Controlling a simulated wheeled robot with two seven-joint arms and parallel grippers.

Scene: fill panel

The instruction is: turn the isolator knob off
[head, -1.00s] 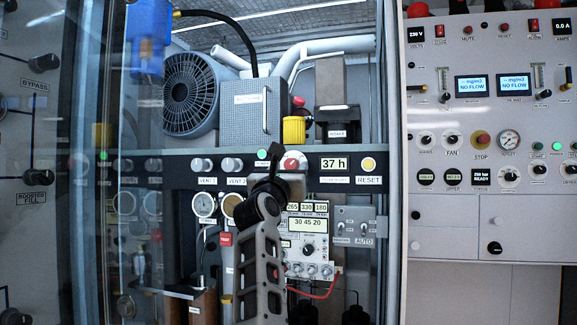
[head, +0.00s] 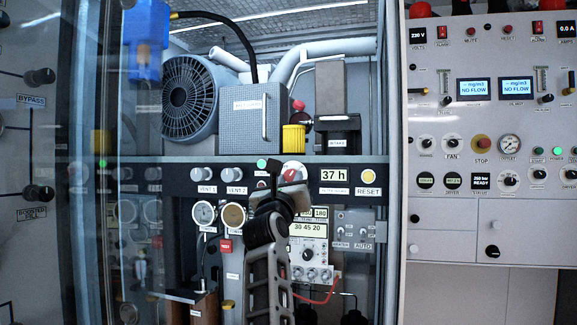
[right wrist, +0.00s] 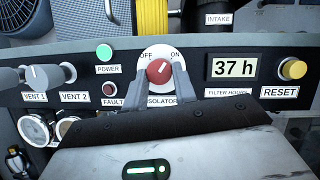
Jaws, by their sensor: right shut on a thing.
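The isolator knob (right wrist: 159,71) is a red round knob on a white plate, with OFF marked at its upper left and ON at its upper right. A pale mark on it seems to point to the upper right, toward ON, but it is small. My right gripper (right wrist: 161,82) is shut on the knob, one grey finger on each side. In the head view my right gripper (head: 287,184) reaches up from below and hides part of the knob (head: 294,172). My left gripper is not in view.
Beside the knob on the dark strip are a green power light (right wrist: 104,52), a fault light (right wrist: 109,89), grey vent knobs (right wrist: 45,77), an hours display (right wrist: 234,65) and a yellow reset button (right wrist: 293,69). A glass door edge (head: 92,200) stands at left.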

